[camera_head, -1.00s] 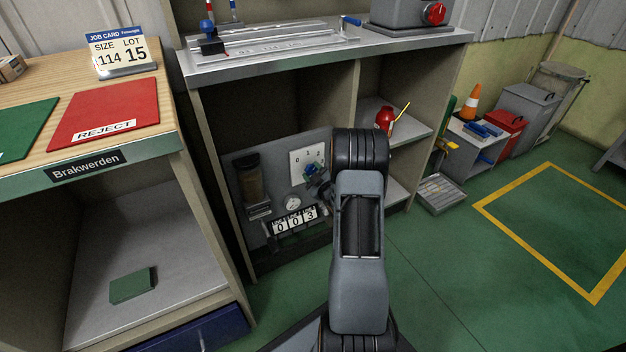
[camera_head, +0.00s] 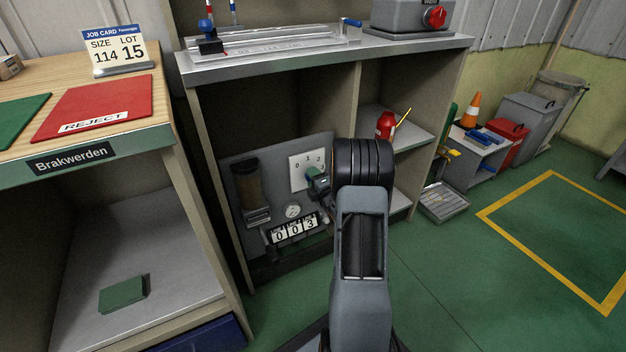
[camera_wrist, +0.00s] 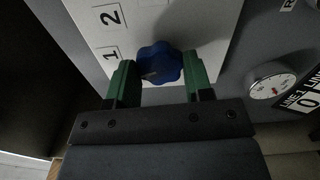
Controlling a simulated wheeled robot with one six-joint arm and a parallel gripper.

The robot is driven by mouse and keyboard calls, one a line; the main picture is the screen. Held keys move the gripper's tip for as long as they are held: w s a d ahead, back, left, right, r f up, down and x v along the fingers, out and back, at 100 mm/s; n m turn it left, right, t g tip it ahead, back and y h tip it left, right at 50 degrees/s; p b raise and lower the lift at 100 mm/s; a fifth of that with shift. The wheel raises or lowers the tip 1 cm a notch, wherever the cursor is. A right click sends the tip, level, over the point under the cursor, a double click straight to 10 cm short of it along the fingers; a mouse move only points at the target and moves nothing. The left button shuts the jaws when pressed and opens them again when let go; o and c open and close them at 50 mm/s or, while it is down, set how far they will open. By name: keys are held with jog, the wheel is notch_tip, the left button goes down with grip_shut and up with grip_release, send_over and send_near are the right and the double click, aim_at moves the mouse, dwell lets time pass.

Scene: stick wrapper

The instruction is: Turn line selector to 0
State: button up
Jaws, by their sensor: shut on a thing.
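The line selector is a blue lobed knob (camera_wrist: 160,63) on a white plate (camera_wrist: 185,22) marked 1 and 2 in the wrist view. A small pale mark shows on the knob's left lower side; which number it points to I cannot tell. My gripper (camera_wrist: 160,80) has its green fingers on either side of the knob and is shut on it. In the head view the white plate (camera_head: 299,175) shows 0, 1 and 2, and my gripper (camera_head: 317,182) covers the knob.
The grey panel (camera_head: 240,155) stands in the low bay of the bench. A dial gauge (camera_head: 292,211) and line counters reading 0 0 3 (camera_head: 295,230) sit below the plate. The bay's divider (camera_head: 352,110) rises close to my arm.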

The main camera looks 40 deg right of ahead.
jog(key=n, duration=0.5)
jog(key=shift+n, duration=0.3)
dwell(0.5)
jog(key=o, duration=0.9)
jog(key=s+p, duration=0.1)
jog(key=s, duration=0.3)
jog(key=s+a+p, duration=0.1)
jog(key=s, duration=0.4)
jog(key=s+a+p, duration=0.1)
jog(key=s, duration=0.3)
jog(key=shift+s, duration=0.35)
